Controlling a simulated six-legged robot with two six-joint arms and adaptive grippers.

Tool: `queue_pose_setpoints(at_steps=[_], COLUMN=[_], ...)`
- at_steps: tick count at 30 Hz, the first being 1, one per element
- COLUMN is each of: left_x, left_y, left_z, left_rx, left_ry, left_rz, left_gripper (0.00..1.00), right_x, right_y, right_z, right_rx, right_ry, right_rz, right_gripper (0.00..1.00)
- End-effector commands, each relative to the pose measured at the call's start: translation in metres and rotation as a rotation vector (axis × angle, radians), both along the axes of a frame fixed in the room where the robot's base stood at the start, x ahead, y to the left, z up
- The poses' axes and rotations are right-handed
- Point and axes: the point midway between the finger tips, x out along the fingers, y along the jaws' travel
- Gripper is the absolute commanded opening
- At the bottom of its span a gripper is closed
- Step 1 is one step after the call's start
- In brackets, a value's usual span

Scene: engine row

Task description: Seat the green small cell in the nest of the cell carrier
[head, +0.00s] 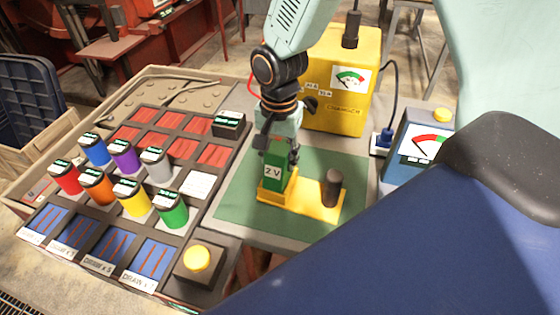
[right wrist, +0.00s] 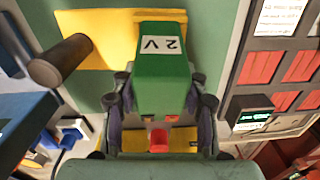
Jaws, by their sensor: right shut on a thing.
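The green small cell (head: 273,168), a block with a "2 V" label, is upright between the fingers of my right gripper (head: 280,152). In the right wrist view the gripper (right wrist: 161,103) is shut on the sides of the cell (right wrist: 162,75). The yellow cell carrier (head: 308,207) lies on a green mat, with a dark round post (head: 332,188) at its right end. The cell's lower end is at the carrier's walled nest at the left end. The wall hides its bottom, so I cannot tell whether it touches the floor. My left gripper is out of view.
A dark rack (head: 100,205) with several coloured cylinders stands to the left, with a yellow button (head: 197,258) at its front corner. A yellow charger box (head: 345,95) and a blue meter box (head: 412,150) stand behind and right. The green mat (head: 235,205) is clear around the carrier.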

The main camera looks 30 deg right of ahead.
Motion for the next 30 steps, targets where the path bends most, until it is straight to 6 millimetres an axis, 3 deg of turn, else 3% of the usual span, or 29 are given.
queue_pose_setpoints(at_steps=[1, 7, 8, 15, 25, 30], left_x=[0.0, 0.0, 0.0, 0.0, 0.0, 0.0], left_y=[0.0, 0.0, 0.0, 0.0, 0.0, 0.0], left_z=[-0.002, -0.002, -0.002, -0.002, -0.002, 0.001], left_rx=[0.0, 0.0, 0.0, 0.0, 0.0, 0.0], left_ry=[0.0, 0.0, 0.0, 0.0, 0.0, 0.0], left_rz=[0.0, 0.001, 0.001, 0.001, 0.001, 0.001], left_gripper=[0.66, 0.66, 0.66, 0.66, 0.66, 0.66], right_x=[-0.007, -0.008, -0.01, -0.008, -0.006, -0.005], right_y=[0.001, 0.001, 0.001, 0.001, 0.0, 0.0], right_z=[-0.013, -0.015, -0.016, -0.015, -0.012, 0.007], right_rx=[0.001, 0.001, 0.002, 0.001, 0.001, 0.001], right_ry=[0.019, 0.023, 0.026, 0.021, 0.016, 0.012], right_rz=[0.001, 0.0, 0.0, 0.001, 0.001, 0.0], right_gripper=[0.0, 0.0, 0.45, 0.65, 0.66, 0.66])
